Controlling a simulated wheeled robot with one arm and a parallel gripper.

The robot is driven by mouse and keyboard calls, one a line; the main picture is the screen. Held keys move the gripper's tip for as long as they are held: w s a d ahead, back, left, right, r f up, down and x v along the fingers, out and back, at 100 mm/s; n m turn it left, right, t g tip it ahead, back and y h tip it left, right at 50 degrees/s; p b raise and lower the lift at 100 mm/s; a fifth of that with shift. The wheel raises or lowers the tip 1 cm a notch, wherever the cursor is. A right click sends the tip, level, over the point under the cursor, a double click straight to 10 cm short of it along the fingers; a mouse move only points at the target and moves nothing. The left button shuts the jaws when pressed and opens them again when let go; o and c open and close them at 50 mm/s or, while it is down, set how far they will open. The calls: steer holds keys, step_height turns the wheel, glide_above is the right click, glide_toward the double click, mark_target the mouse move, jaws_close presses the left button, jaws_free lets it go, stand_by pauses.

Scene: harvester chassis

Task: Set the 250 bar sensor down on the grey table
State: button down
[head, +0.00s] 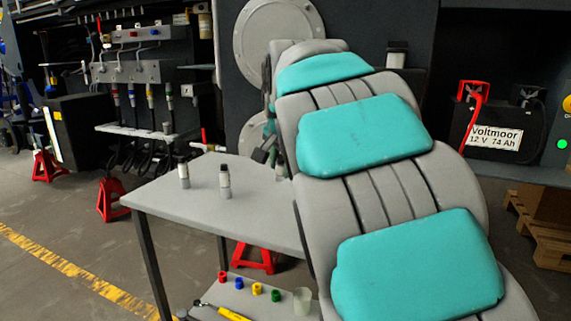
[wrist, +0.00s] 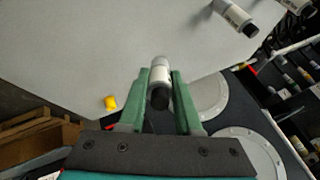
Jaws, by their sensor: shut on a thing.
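My gripper (wrist: 160,95) is shut on a sensor (wrist: 159,70) with a light grey-white body and a black end, held between its green fingers. I cannot read a pressure marking on it. The grey table (wrist: 90,50) fills the background behind the sensor; I cannot tell whether the sensor touches it.
Two similar sensors stand on the table, a left one (head: 184,175) and a right one (head: 225,182). A yellow cap (wrist: 110,103) shows near the table edge. A lower shelf (head: 240,294) holds coloured caps, a cup and a yellow tool. The table's front left is clear.

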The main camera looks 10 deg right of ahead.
steer(key=shift+f+b, duration=1.35)
steer(key=shift+f, duration=1.65)
steer(key=shift+s+f, duration=0.1)
steer(key=shift+f, duration=0.15)
steer(key=c, duration=0.5)
jaws_free()
steer(key=shift+r, duration=0.1)
steer(key=shift+b+v, duration=0.35)
steer(key=shift+v, duration=3.55)
